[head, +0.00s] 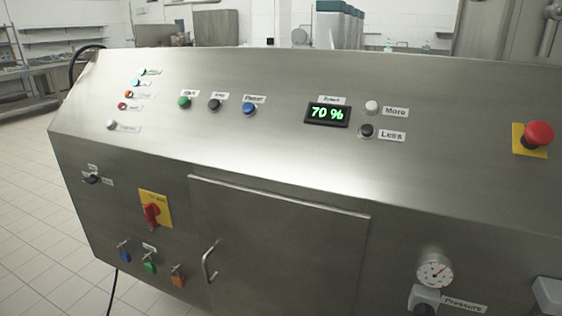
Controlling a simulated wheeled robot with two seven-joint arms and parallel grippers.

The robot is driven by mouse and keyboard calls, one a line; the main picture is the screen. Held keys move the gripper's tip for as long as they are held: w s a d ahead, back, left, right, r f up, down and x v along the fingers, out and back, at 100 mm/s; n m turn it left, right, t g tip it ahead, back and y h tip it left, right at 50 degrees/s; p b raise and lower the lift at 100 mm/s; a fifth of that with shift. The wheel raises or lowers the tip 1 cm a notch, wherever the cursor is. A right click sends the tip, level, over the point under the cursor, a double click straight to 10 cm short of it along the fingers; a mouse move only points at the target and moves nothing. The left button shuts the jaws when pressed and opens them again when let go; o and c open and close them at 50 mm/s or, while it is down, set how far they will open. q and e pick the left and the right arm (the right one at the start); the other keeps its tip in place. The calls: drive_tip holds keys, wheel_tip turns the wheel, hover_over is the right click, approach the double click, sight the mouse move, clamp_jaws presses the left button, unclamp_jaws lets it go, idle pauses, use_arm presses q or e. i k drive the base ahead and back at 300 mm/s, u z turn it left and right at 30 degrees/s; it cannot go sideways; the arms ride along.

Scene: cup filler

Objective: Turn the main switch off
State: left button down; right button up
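The main switch (152,216) is a red rotary handle on a yellow plate (157,203), on the left part of the machine's front face. Its handle looks roughly upright, slightly tilted; the small print on the plate is too blurred to read. Neither of my grippers is in the head view, and nothing touches the switch.
The metal machine (280,150) fills most of the view. A door handle (209,262) sticks out right of the switch. A red emergency button (538,134) is at far right, a display (327,114) reads 70 %, and a pressure gauge (435,270) sits lower right.

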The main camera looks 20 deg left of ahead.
sight(151, 210)
drive_tip(key=z, duration=1.55)
drive_tip(key=k, duration=1.3)
drive_tip(key=u, duration=2.55)
